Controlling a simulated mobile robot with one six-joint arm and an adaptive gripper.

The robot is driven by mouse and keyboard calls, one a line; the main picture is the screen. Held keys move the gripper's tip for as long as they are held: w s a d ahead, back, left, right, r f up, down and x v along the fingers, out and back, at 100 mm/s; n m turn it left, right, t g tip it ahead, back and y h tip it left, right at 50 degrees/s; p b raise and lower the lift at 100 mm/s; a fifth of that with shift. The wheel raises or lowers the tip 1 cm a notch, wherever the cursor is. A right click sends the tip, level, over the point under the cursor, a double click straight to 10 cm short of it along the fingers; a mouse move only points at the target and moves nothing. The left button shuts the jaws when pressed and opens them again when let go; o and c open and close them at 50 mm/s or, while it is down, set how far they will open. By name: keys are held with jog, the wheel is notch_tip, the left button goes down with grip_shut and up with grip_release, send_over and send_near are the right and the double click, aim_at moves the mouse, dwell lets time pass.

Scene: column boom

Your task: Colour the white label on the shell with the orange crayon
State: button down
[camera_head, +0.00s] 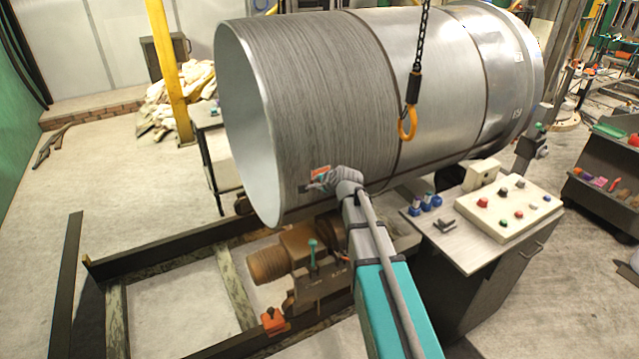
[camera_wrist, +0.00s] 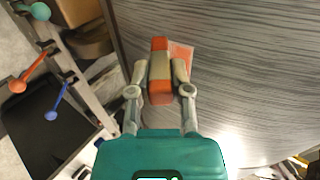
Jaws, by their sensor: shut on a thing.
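The shell (camera_head: 310,85) is a large grey metal cylinder lying on its side; its streaked surface (camera_wrist: 240,80) fills the right of the wrist view. My gripper (camera_wrist: 160,70) is shut on the orange crayon (camera_wrist: 160,43), a thick orange stick with a beige-grey band, its fingers on both sides. The label (camera_wrist: 183,54) is a small patch on the shell just right of the crayon's far end. Its visible part looks orange, not white, and the crayon and a finger hide the rest. I cannot tell whether the crayon touches it. In the head view my gripper (camera_head: 318,183) is at the shell's lower side.
A chain with a yellow hook (camera_head: 407,123) hangs before the shell. A control desk (camera_head: 505,208) with coloured buttons stands to the right. Below are a brown motor (camera_head: 285,258) and a dark steel frame (camera_head: 160,250). Coloured knobs (camera_wrist: 18,86) stand left in the wrist view.

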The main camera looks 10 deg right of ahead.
jog(key=shift+w+a, duration=0.2)
jog(key=shift+w, duration=0.6)
dwell(0.5)
jog(key=shift+w+d, duration=0.2)
jog(key=shift+d, duration=0.55)
jog(key=shift+w+d, duration=0.2)
jog(key=shift+d, duration=0.55)
jog(key=shift+w+d, duration=0.1)
jog(key=shift+d, duration=0.05)
jog(key=d, duration=0.1)
jog(key=w+d, duration=0.1)
jog(key=shift+d, duration=0.35)
jog(key=shift+a, duration=0.1)
jog(key=shift+s+a, duration=0.25)
jog(key=shift+a, duration=0.5)
jog(key=shift+s+a, duration=0.2)
jog(key=shift+a, duration=0.5)
